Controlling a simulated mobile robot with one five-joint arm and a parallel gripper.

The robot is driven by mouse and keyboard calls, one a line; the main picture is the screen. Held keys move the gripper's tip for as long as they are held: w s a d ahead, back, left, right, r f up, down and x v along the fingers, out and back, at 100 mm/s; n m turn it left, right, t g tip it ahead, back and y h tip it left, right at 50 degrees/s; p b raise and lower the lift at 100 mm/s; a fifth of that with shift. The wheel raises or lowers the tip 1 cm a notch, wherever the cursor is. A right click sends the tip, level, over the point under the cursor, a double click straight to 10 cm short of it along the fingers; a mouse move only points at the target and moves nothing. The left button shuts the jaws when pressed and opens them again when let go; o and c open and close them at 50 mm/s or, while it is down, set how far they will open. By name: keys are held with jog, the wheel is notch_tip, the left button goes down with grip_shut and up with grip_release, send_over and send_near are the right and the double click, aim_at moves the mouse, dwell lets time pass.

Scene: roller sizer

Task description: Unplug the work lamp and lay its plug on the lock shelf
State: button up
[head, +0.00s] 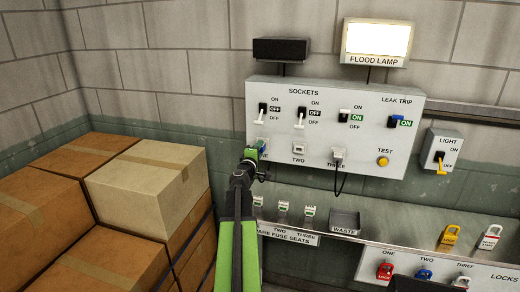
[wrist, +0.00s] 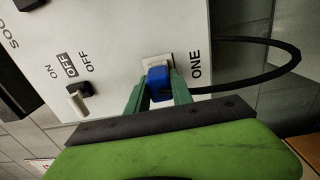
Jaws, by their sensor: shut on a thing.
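A blue plug (wrist: 158,80) sits in the socket marked ONE on the grey panel, with a black cable looping to the right in the wrist view. My gripper (wrist: 158,92) is shut on this plug, one green finger on each side. In the head view my gripper (head: 257,151) is at socket ONE and mostly hides the plug. The switch above socket ONE (head: 262,114) has its lever down, beside a dark OFF mark. No lamp is labelled as the work lamp.
A plug with a black cable (head: 338,156) is in socket THREE. Socket TWO (head: 298,149) looks empty. The FLOOD LAMP (head: 377,38) is lit; the lamp on the left (head: 281,49) is dark. A WASTE tray (head: 345,222) is on the shelf. Boxes (head: 147,180) stand left.

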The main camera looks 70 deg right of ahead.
grip_shut()
dwell(0.9)
jog(key=shift+a, duration=0.15)
jog(key=a, duration=0.5)
jog(key=shift+s+a+f, duration=0.1)
jog(key=shift+s+a, duration=0.05)
jog(key=shift+a, duration=0.2)
dwell(0.8)
jog(key=shift+s, duration=0.1)
dwell(0.3)
